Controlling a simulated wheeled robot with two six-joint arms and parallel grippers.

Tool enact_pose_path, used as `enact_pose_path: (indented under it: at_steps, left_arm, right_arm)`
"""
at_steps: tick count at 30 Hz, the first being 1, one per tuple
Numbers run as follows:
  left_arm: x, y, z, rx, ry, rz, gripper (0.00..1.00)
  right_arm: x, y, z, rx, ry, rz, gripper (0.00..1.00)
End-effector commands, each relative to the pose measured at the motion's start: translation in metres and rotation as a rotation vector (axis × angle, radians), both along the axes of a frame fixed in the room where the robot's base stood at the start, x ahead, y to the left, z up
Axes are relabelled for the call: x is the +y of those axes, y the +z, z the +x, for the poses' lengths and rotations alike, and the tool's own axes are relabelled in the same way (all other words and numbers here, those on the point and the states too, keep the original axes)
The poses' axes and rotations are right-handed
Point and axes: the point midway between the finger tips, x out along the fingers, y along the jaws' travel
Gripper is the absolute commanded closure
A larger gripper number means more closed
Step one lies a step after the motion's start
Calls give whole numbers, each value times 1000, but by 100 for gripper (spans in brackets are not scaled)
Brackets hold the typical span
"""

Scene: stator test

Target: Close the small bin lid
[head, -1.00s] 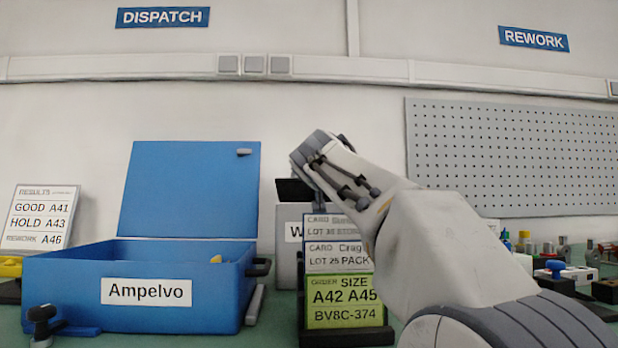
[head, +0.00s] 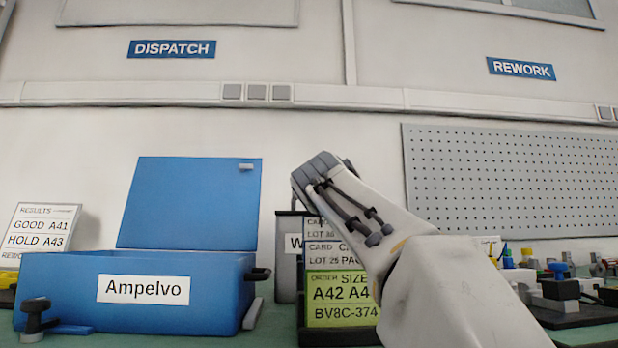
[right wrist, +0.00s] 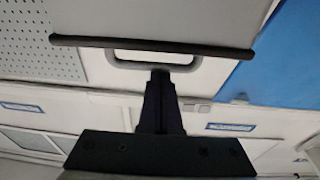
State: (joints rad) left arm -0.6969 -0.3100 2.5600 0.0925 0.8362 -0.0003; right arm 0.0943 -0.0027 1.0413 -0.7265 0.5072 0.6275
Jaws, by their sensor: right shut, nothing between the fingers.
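The small grey bin (head: 287,262), labelled with a "W", stands behind the card stand, partly hidden by it and my right arm. A thin dark strip lies along its top; no raised lid shows above it. My right gripper (head: 318,175) is shut and empty, in front of and above the bin. In the upside-down right wrist view, a dark bar (right wrist: 150,46), apparently the lid's edge, runs level along a grey panel. A grey loop handle (right wrist: 112,60) is beside my gripper (right wrist: 160,74); contact is unclear. My left gripper is out of view.
A blue Ampelvo box (head: 60,290) with its lid (head: 190,205) raised stands left. The card stand (head: 342,338) is close in front of the grey bin. Small parts (head: 560,280) crowd the right bench. A pegboard (head: 510,180) hangs behind.

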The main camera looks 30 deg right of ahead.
Motion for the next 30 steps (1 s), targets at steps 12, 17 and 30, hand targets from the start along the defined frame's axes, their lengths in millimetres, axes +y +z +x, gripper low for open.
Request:
enact_pose_path:
  at_steps: [12,17,30]
  left_arm:
    - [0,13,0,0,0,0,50]
    - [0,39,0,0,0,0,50]
    - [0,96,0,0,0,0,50]
  right_arm:
    - [-1,4,6,25,-2,10,100]
    - [0,40,2,9,0,5,100]
    - [-49,92,-63,2,-6,2,100]
